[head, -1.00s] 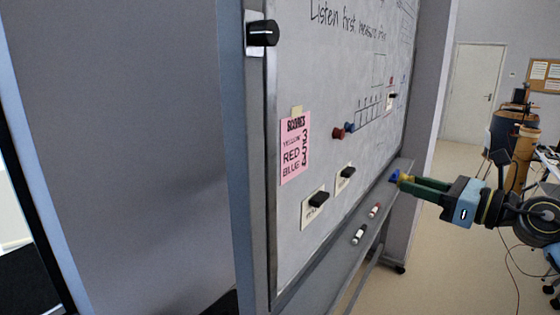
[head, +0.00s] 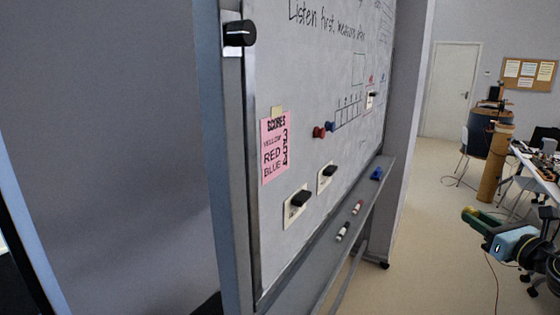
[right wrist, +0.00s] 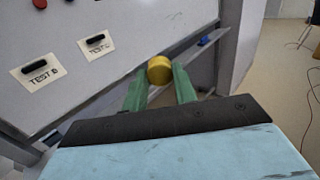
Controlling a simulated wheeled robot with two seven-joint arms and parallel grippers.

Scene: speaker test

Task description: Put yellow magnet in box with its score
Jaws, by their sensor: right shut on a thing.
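My right gripper (head: 474,215) is shut on the yellow magnet (right wrist: 159,70), a short round piece between the green fingertips. It is held in the air, to the right of the whiteboard and apart from it. A pink scores note (head: 274,157) on the board lists yellow, red and blue with handwritten numbers, too small to read surely. A drawn row of boxes (head: 348,111) is on the board; its labels are too small to read. A red magnet (head: 319,132) and a blue magnet (head: 330,126) sit beside its left end. My left gripper is not in view.
The board's ledge (head: 330,233) holds markers (head: 342,232) and a blue object (head: 376,174). Cards with black pieces (head: 298,200) are on the board, labelled TEST in the right wrist view (right wrist: 42,74). Chairs and a cluttered table (head: 540,175) stand at the right.

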